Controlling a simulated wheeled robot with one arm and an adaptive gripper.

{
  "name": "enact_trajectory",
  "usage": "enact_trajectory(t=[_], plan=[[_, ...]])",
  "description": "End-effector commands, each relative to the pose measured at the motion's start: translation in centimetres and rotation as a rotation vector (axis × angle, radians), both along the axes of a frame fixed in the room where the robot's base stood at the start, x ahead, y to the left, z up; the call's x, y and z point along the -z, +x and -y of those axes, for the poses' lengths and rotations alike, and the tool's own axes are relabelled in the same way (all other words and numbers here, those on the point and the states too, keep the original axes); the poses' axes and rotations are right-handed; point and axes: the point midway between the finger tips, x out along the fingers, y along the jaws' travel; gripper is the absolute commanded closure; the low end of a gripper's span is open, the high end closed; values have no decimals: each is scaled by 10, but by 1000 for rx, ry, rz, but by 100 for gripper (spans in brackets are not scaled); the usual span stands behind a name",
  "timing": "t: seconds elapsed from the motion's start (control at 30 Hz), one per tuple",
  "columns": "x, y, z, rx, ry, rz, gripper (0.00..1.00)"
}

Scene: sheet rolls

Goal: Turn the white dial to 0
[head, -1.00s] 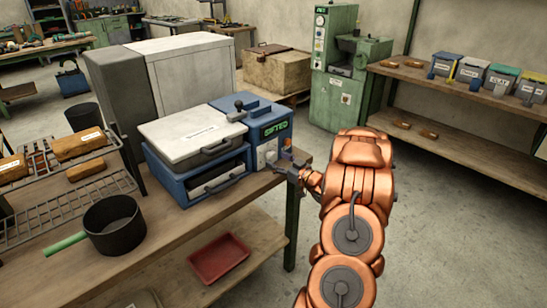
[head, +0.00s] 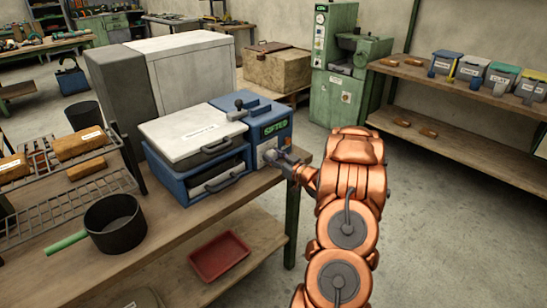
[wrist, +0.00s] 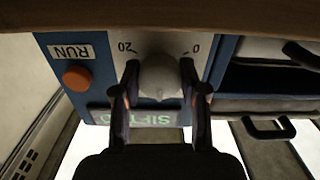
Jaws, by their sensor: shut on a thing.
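The white dial (wrist: 160,78) is on the front panel of the blue sifter (head: 270,127). In the wrist view the panel appears upside down, with the mark 0 to the right of the dial and 20 to the left. My gripper (wrist: 160,88) is shut on the dial, one finger on each side. I cannot tell exactly where the dial points. In the head view my gripper (head: 277,158) is at the sifter's front and hides the dial.
An orange button (wrist: 77,78) labelled RUN sits beside the dial. Drawer handles (head: 222,180) stick out to the left. A dark pot (head: 113,224) and a wire rack (head: 70,200) stand further left on the bench.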

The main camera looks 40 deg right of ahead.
Motion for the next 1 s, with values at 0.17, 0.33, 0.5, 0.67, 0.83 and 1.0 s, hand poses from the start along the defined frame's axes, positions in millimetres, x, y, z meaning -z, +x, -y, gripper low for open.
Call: enact_trajectory(t=[0.17,0.33,0.5,0.67,0.83,1.0], plan=[[0,0,0,0,0,0,92],[1,0,0,0,-9,0,92],[3,0,0,-1,-57,0,92],[6,0,1,1,-150,-2,92],[7,0,0,0,-295,-4,92],[8,0,0,0,-456,-9,92]])
